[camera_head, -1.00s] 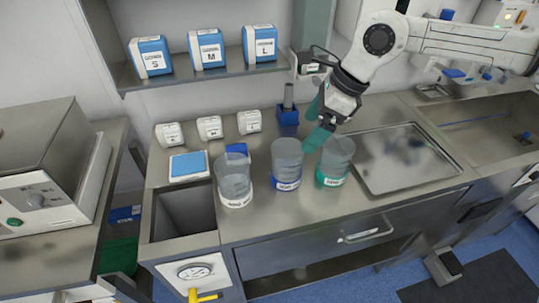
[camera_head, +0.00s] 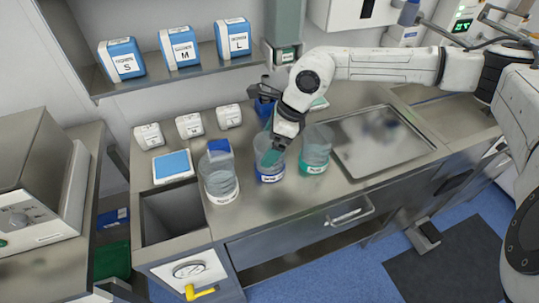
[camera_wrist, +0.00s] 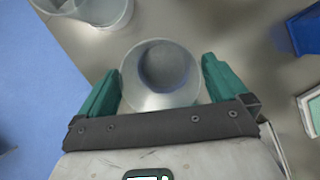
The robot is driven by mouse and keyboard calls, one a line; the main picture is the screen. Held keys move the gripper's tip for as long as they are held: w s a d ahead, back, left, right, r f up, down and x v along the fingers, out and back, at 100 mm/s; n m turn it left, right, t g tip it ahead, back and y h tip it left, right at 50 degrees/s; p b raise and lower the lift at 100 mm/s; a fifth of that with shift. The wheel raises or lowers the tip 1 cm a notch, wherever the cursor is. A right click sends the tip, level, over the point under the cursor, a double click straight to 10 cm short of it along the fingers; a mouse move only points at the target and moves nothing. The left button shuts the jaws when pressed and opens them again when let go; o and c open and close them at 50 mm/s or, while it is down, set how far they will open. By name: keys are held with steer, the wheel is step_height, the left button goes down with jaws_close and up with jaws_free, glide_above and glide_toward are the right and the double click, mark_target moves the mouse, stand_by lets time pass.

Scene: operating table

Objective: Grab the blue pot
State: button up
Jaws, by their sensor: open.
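The blue pot (camera_head: 270,176) is a clear cup with a blue-edged label, upright in the middle of the row of three pots on the steel counter. It also shows in the wrist view (camera_wrist: 160,76), seen from above into its round opening. My gripper (camera_head: 272,150) is over it, partly covering it in the head view. In the wrist view my gripper (camera_wrist: 162,84) has its two green fingers open, one on each side of the pot. I cannot tell whether either finger touches it.
A white-labelled pot (camera_head: 220,180) stands close to the left, and a green-labelled pot (camera_head: 316,150) close to the right. A blue holder (camera_head: 264,108) stands behind. A steel tray (camera_head: 385,145) lies to the right. An open bin (camera_head: 172,220) is at the left front.

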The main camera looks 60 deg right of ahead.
steer(key=shift+w+a+f, duration=0.1)
steer(key=shift+f, duration=0.2)
steer(key=shift+c, duration=0.3)
steer(key=c, duration=1.1)
steer(key=shift+r, duration=0.1)
